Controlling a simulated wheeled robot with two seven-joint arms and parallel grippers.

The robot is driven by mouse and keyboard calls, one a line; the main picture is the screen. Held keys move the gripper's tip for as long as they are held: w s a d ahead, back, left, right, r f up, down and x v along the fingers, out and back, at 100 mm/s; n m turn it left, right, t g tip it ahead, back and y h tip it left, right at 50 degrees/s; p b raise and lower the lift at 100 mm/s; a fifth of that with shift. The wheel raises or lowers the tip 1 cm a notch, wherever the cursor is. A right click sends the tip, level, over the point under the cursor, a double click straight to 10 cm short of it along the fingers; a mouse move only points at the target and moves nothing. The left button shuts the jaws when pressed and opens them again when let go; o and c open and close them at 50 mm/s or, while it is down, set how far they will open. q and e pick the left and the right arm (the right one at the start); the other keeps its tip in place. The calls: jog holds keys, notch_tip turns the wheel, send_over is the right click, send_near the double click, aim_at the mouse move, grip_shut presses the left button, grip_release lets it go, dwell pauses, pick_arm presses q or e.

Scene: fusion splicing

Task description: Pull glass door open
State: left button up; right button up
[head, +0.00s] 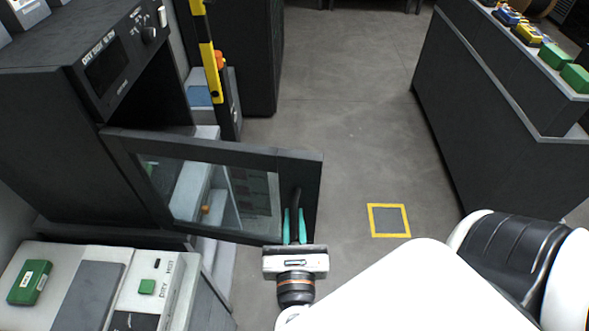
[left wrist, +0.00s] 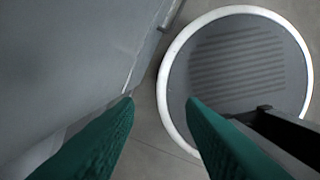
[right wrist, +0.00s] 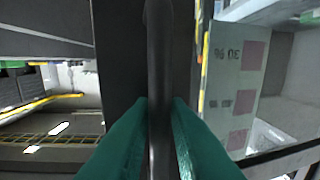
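The glass door (head: 215,190) has a dark frame and a see-through pane. It stands swung out from the dark cabinet (head: 60,130) at the left of the head view. Its dark bar handle (head: 296,203) is on the door's free side. My right gripper (head: 294,228) is at this handle, with green fingers on either side of it. In the right wrist view the fingers (right wrist: 158,125) are closed against the handle (right wrist: 159,60). My left gripper (left wrist: 160,100) shows only in the left wrist view, open, with nothing between its fingers.
A machine with a green block (head: 29,282) stands at the lower left. A dark counter (head: 500,100) with coloured boxes lines the right. The floor (head: 345,120) between is clear, with a yellow-edged square (head: 389,220) on it. A white-rimmed round base shows in the left wrist view.

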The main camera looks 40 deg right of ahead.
jog(key=shift+s+a+f, duration=0.15)
jog(key=shift+s+a, duration=0.05)
jog(key=shift+s, duration=0.1)
jog(key=b+v, duration=0.4)
jog(key=v, duration=0.7)
jog(key=shift+s+a, duration=0.1)
